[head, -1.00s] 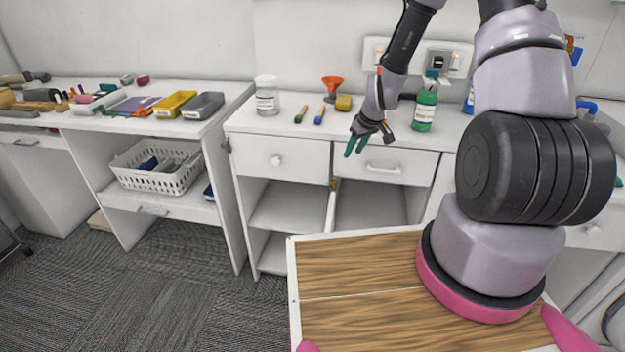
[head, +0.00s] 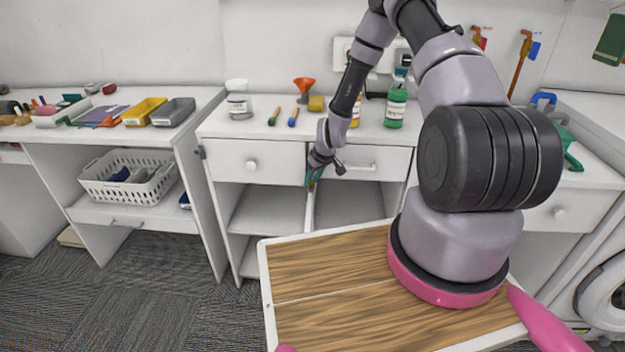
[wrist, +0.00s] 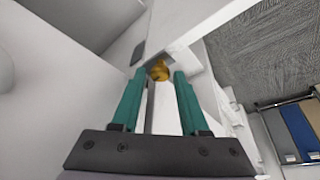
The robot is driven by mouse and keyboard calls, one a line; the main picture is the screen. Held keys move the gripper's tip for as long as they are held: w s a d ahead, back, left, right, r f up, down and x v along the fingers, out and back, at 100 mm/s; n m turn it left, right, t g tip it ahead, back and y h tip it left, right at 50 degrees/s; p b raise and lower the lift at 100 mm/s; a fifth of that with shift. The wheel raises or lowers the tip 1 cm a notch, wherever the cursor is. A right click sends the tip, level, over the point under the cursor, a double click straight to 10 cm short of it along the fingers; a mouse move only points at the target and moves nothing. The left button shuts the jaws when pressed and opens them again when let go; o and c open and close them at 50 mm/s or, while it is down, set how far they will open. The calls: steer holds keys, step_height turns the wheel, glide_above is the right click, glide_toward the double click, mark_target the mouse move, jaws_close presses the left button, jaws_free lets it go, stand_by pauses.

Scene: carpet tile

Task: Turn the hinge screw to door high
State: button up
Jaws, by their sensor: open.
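The hinge screw (wrist: 160,70) shows in the wrist view as a small round brass-yellow head by a grey plate on a white panel edge. My gripper (wrist: 159,80) is open, its two green fingers pointing toward the screw, one on each side of it in the picture. I cannot tell whether they touch it. In the head view my gripper (head: 313,182) is at the front of the white cabinet, by the divider below the drawers. The screw is hidden there behind my gripper and arm. The door (head: 311,207) appears as a thin white panel seen nearly edge-on.
The counter above holds a white jar (head: 239,100), an orange funnel (head: 304,88) and a green bottle (head: 396,108). A white basket (head: 128,178) sits on the left shelf. Carpet is clear at front left.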

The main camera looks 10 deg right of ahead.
jaws_close()
steer(key=shift+a+m, duration=0.1)
steer(key=shift+m, duration=0.3)
steer(key=m, duration=0.2)
steer(key=m+h, duration=0.1)
steer(key=shift+a+m+t+h, duration=0.2)
steer(key=shift+m+t+h, duration=0.1)
steer(key=shift+m, duration=0.1)
steer(key=m, duration=0.1)
steer(key=m+h, duration=0.1)
steer(key=m, duration=0.1)
steer(key=m+h, duration=0.1)
steer(key=m, duration=0.1)
steer(key=shift+a, duration=0.25)
steer(key=m, duration=0.2)
steer(key=m+g+h, duration=0.1)
steer(key=m, duration=0.1)
steer(key=shift+w+a+m+h, duration=0.15)
steer(key=shift+m+h, duration=0.15)
steer(key=shift+m, duration=0.1)
steer(key=m+g, duration=0.1)
steer(key=m, duration=0.1)
steer(key=m+g+h, duration=0.1)
steer(key=m, duration=0.2)
steer(key=shift+w+a, duration=0.1)
steer(key=shift+w, duration=0.05)
steer(key=shift+f+m, duration=0.1)
steer(key=shift+m, duration=0.2)
